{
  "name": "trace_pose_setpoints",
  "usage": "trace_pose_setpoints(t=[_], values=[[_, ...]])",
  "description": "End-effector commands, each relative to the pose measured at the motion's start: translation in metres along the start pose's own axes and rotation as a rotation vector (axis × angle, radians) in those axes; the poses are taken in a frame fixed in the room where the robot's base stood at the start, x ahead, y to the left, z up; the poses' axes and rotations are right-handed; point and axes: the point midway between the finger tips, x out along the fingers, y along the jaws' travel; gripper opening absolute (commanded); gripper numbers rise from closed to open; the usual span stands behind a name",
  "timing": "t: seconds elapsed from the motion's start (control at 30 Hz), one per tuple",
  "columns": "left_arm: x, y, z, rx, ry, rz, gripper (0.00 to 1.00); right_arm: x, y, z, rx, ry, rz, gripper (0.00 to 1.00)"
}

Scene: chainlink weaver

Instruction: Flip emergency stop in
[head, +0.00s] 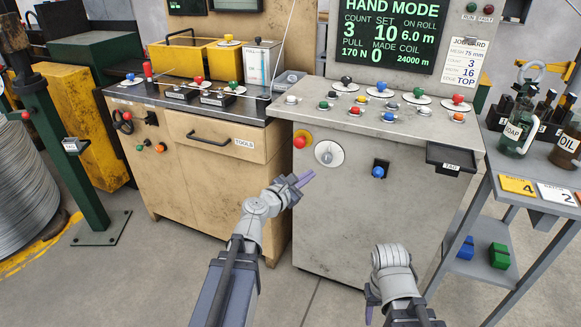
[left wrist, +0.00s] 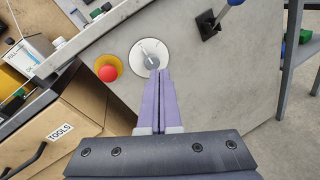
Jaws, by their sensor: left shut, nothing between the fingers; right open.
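The emergency stop is a red mushroom button (head: 300,142) on a yellow round plate, at the upper left of the grey cabinet front. It also shows in the left wrist view (left wrist: 107,73). My left gripper (head: 306,177) is shut and empty, with its purple fingers below the button in the head view. In the left wrist view the closed fingertips (left wrist: 160,74) lie over the lower part of the round white dial, to the right of the red button and apart from it. My right gripper (head: 369,306) is low at the front, partly hidden by its own wrist.
The white dial (head: 329,153) sits right of the button. A blue-knobbed lever (head: 378,171) and a black TAG tray (head: 452,158) are further right. A wooden TOOLS cabinet (head: 222,155) stands on the left. The floor in front is clear.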

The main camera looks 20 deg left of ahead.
Motion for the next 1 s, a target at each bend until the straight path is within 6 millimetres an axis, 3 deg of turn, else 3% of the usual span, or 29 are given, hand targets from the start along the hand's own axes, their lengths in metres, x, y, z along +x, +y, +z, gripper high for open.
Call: trace_pose_setpoints(t=[0.03, 0.1, 0.3, 0.77, 1.0], values=[[-0.003, 0.016, -0.018, -0.093, -0.01, 0.064, 0.0, 0.016, -0.002, -0.001, 0.0, 0.0, 0.0, 0.5], [-0.009, 0.038, -0.027, -0.21, -0.027, 0.139, 0.0, 0.023, -0.002, -0.001, 0.0, 0.0, 0.0, 0.5], [-0.021, 0.071, -0.042, -0.395, -0.063, 0.251, 0.0, 0.033, -0.003, -0.002, 0.0, 0.0, 0.0, 0.5], [-0.023, 0.076, -0.042, -0.419, -0.068, 0.265, 0.0, 0.032, -0.003, -0.002, 0.0, 0.0, 0.0, 0.5], [-0.014, 0.082, -0.044, -0.418, -0.067, 0.266, 0.0, 0.032, -0.003, -0.002, 0.0, 0.0, 0.0, 0.5]])
